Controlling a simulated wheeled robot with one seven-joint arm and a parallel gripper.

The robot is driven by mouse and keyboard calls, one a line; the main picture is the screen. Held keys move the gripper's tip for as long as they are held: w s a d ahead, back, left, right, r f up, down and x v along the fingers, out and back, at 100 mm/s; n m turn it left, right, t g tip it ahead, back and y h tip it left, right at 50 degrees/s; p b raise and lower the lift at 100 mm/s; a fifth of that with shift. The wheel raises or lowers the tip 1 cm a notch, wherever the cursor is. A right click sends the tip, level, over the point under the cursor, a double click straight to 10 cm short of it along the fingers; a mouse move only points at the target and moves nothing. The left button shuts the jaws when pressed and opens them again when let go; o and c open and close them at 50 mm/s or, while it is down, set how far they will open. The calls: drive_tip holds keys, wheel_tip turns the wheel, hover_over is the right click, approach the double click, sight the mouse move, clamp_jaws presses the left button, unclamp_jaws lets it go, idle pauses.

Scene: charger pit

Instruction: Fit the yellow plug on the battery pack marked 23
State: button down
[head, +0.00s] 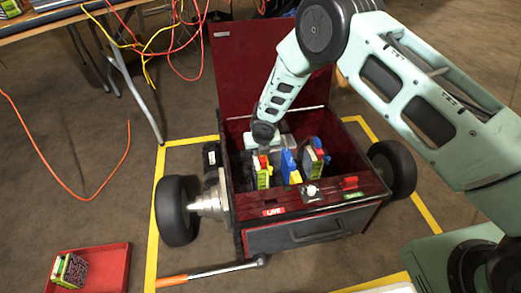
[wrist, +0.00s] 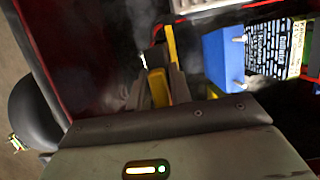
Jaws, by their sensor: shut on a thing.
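My gripper (wrist: 158,88) is inside the open red box (head: 221,155), above its left part. It is shut on the yellow plug (wrist: 157,86), which shows between the fingers in the wrist view. Beyond the fingertips are a dark block and a yellow strip (wrist: 171,45); I cannot tell whether the plug touches them. In the head view a yellow-green battery pack (head: 263,179) stands just below the gripper. To its right are a blue plug (head: 289,167), also in the wrist view (wrist: 224,58), and another pack (head: 313,162). I cannot read the number 23 on any pack.
The box has wheels and a raised lid (head: 240,70). Its front ledge carries a LIVE label (head: 273,211), a white knob (head: 311,190) and a red switch (head: 349,183). A red tray (head: 115,270) with another pack (head: 69,272) lies at lower left. A long-handled tool (head: 210,273) lies in front.

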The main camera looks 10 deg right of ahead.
drive_tip(key=shift+f, duration=0.5)
drive_tip(key=c, duration=1.2)
unclamp_jaws()
drive_tip(key=shift+p+v, duration=3.05)
drive_tip(key=shift+v, duration=5.65)
